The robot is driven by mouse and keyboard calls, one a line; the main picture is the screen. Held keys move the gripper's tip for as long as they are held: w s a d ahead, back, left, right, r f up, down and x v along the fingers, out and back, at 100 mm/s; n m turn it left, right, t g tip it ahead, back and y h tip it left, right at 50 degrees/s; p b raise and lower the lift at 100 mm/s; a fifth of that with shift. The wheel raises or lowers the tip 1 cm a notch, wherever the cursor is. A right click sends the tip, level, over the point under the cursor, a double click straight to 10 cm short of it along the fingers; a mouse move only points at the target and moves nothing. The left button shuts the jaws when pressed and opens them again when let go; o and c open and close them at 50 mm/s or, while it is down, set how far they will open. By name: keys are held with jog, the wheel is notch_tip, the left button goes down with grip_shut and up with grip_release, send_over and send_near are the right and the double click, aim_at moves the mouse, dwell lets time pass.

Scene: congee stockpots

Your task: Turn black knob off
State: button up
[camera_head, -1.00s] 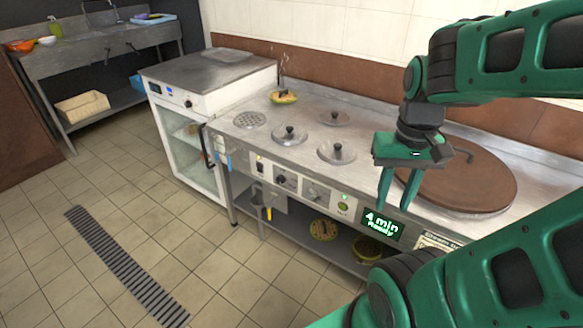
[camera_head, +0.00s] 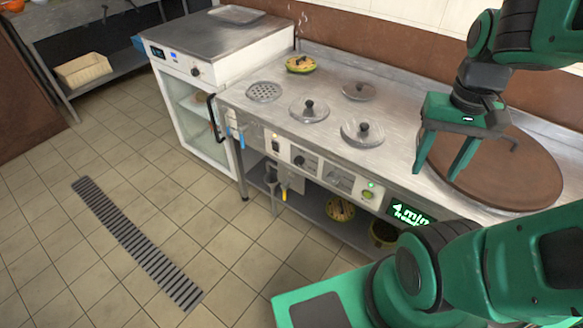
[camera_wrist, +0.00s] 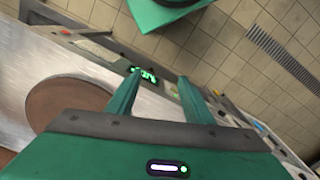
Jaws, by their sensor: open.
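A black knob (camera_head: 299,160) sits on the front control panel of the steel stove counter, left of a second control (camera_head: 338,180) and a green button (camera_head: 368,194). Another dark knob (camera_head: 195,71) is on the white cabinet at the left. My gripper (camera_head: 437,174) is open and empty, over the counter beside the brown round lid, well right of the panel knobs and touching none. In the wrist view my open fingers (camera_wrist: 158,76) point toward the counter's front edge and the green display. The knob's setting is too small to read.
Lidded pots (camera_head: 309,110) are set in the counter (camera_head: 255,125), with a brown round lid (camera_head: 510,175) at right. A green display (camera_head: 410,213) is on the front panel. A white glass-door cabinet (camera_head: 190,120) adjoins at left.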

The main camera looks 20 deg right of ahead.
jog(key=w+f+m+g+h, duration=0.1)
jog(key=w+f+h, duration=0.15)
jog(key=w, duration=0.55)
jog(key=w+f+m+g+h, duration=0.1)
jog(key=w+f, duration=0.2)
jog(key=w, duration=0.4)
jog(key=w+a+f+m+t+h, duration=0.1)
jog(key=w+a+f+h, duration=0.15)
jog(key=w+f, duration=0.2)
jog(key=w+a+f+h, duration=0.1)
jog(key=w+a+f, duration=0.2)
jog(key=w, duration=0.3)
jog(key=m+t+h, duration=0.1)
jog(key=t+h, duration=0.7)
jog(key=t, duration=0.4)
send_near(297, 163)
jog(key=x, duration=0.8)
jog(key=shift+d, duration=0.1)
